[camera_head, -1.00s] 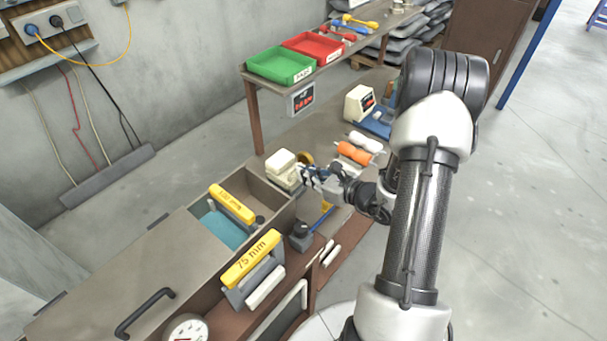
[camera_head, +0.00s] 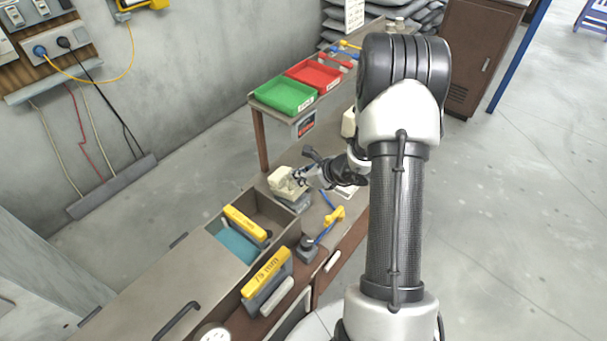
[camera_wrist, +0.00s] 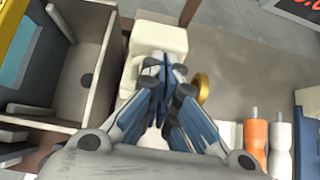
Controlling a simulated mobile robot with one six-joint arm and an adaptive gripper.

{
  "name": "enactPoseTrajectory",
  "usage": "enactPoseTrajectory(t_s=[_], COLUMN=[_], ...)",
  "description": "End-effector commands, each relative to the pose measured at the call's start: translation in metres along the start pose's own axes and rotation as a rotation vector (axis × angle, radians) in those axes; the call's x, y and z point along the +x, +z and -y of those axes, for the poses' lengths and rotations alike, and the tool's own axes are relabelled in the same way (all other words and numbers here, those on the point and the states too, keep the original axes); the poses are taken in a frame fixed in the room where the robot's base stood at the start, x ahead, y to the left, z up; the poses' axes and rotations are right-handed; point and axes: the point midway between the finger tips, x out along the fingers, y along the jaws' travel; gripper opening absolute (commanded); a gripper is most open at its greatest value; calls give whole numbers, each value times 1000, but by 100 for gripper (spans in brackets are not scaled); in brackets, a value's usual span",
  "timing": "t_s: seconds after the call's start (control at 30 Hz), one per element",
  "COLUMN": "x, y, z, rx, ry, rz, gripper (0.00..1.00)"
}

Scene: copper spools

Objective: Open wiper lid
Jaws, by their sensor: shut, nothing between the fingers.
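The wiper (camera_head: 283,184) is a small cream-coloured unit on the bench, just beyond the open compartment. Its cream top also shows in the wrist view (camera_wrist: 157,40), at the upper middle. My gripper (camera_head: 302,177) is at the wiper's right side, and its fingers (camera_wrist: 165,75) overlap the cream body in the wrist view. The fingers are shut with nothing between them. I cannot tell whether the fingertips touch the lid. The gripper hides part of the wiper, and the lid's edge is not clear.
A yellow-topped block (camera_head: 247,224) sits in the open compartment, and a 75 mm block (camera_head: 267,278) stands nearer. Green (camera_head: 285,94) and red (camera_head: 315,74) trays are on the raised shelf.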

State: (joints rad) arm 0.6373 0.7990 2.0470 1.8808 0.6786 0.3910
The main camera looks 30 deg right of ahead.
Motion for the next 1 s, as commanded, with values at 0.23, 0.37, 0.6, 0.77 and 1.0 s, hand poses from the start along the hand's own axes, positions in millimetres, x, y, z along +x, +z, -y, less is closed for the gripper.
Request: enactPoseTrajectory(t_s=[0.23,0.37,0.6,0.77,1.0], x=[2,5,9,12,18], y=[20,26,33,39,49], z=[-1,-1,-1,-1,-1], rx=[-4,-4,-1,-1,-3], ry=[0,-1,-1,-1,-1], rz=[-130,-179,-230,-228,-227], gripper=[0,0,0,0,0])
